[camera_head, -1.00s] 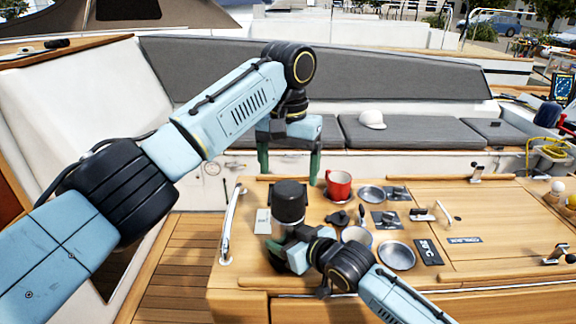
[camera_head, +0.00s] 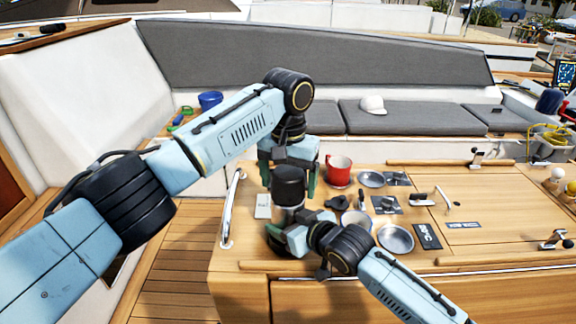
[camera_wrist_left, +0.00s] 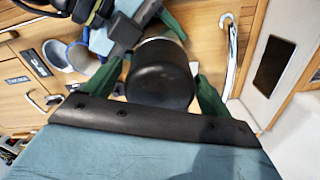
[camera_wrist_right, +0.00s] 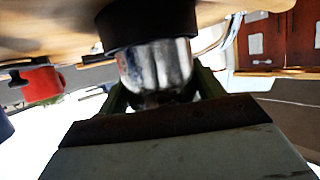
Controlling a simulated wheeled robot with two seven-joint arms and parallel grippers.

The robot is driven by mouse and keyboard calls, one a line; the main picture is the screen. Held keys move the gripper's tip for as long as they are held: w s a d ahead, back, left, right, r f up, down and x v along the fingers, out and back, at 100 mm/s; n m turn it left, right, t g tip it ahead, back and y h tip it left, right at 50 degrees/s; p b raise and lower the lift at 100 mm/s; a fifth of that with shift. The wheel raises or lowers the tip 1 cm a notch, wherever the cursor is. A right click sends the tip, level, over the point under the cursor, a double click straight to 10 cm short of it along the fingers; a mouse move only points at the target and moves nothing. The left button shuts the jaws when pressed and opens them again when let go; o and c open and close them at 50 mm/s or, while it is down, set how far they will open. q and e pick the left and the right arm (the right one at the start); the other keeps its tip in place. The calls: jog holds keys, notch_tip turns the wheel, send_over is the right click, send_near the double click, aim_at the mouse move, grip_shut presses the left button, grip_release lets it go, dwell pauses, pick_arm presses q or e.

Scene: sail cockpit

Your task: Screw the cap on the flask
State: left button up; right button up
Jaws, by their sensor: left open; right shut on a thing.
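The flask (camera_head: 291,213) stands upright at the left of the wooden table, with a silver body and a black cap (camera_head: 288,178) at its top. My right gripper (camera_head: 284,236) is shut on the flask's body low down; the silver body also shows in the right wrist view (camera_wrist_right: 158,66). My left gripper (camera_head: 289,190) is open from above, with one green finger on each side of the cap. The cap fills the space between the fingers in the left wrist view (camera_wrist_left: 160,75). I cannot tell whether the fingers touch it or how tightly it sits.
A red mug (camera_head: 338,170) stands close behind and to the right of the flask. Metal bowls (camera_head: 395,239), a pale cup (camera_head: 356,221) and small deck fittings lie further right. A steel rail (camera_head: 231,208) edges the table's left side.

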pick_arm(q)
jog(key=shift+f, duration=0.35)
jog(key=shift+c, duration=0.4)
jog(key=c, duration=0.9)
jog(key=shift+m, duration=0.8)
jog(key=o, duration=1.2)
jog(key=shift+c, duration=0.2)
notch_tip(320, 180, up, 12)
jog(key=shift+r, duration=0.1)
